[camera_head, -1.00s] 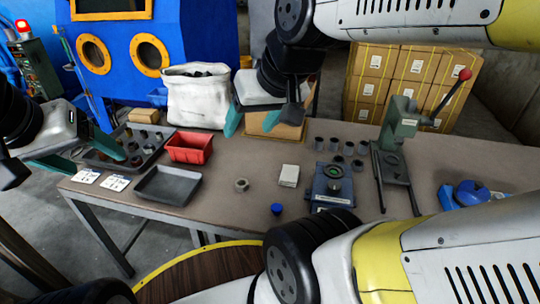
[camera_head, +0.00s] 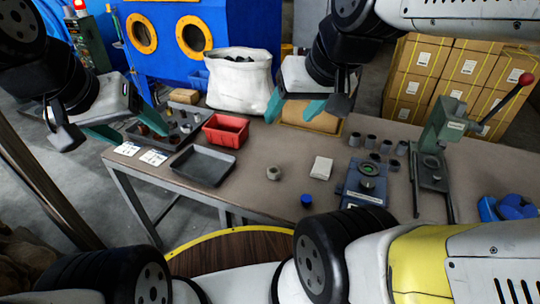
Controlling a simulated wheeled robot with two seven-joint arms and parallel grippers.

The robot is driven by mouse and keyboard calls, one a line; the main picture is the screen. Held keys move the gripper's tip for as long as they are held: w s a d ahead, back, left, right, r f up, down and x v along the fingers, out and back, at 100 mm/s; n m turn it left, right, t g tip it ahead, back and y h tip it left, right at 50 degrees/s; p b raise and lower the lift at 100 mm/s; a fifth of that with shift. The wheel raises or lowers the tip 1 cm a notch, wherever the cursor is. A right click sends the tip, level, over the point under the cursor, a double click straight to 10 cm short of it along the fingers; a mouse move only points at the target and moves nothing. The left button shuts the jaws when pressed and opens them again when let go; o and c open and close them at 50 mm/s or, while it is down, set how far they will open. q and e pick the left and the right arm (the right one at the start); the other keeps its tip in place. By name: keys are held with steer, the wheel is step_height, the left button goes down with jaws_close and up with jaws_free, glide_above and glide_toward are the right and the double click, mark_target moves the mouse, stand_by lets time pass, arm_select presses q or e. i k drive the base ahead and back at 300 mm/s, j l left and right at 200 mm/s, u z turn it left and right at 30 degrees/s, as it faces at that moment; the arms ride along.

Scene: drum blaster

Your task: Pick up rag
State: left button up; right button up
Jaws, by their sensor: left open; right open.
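A small off-white flat square (camera_head: 321,168) lies on the table, right of centre; it looks like a folded rag, but I cannot be sure. My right gripper (camera_head: 294,107) is open and empty, with teal fingers pointing down over the table's back edge, in front of a cardboard box. It is beyond the white square and apart from it. My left gripper (camera_head: 127,124) is open and empty at the table's left end, by the dark parts tray. It is far from the white square.
The table (camera_head: 250,190) also holds a red bin (camera_head: 226,131), a black tray (camera_head: 202,166), a dark parts tray (camera_head: 186,125), a blue fixture (camera_head: 366,182), a green press (camera_head: 437,135), a blue cap (camera_head: 306,200) and several grey cups. A white sack (camera_head: 240,82) stands behind.

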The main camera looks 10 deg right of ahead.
mark_target(322, 167)
steer(key=i+z, duration=0.1)
steer(key=z, duration=0.3)
steer(key=i+z, duration=0.15)
steer(key=z, duration=0.2)
steer(key=i+z, duration=0.1)
steer(key=z, duration=0.3)
